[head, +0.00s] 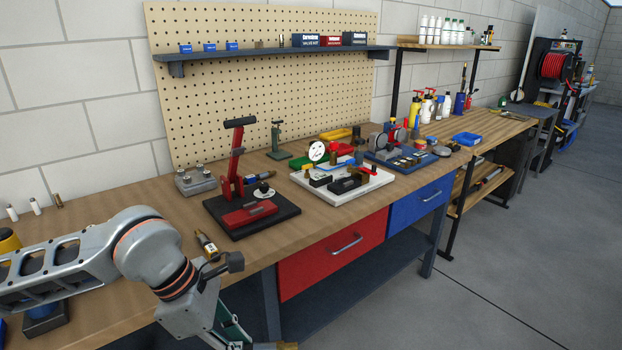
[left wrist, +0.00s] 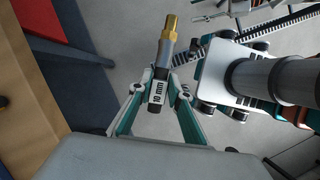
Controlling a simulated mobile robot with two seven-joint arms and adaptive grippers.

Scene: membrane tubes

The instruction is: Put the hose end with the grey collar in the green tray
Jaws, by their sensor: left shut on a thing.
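My left gripper (left wrist: 160,88) is shut on a hose end (left wrist: 157,92). It has a brass tip, a grey collar below the tip and a white "10 mm" label on a dark hose piece. In the head view the gripper is low in front of the bench, mostly cut off by the bottom edge; only a bit of brass shows there. A green tray (head: 306,158) lies on the bench behind the white board, partly hidden by a round gauge. Another dark hose end with a pale label (head: 207,246) lies near the bench's front edge. My right gripper is not in view.
A black base with a red lever press (head: 250,214) stands between my arm and the white board (head: 378,179). Yellow (head: 334,135), red (head: 366,149) and blue (head: 467,138) trays are farther along. A red drawer (head: 335,250) is below the benchtop. Open floor lies in front.

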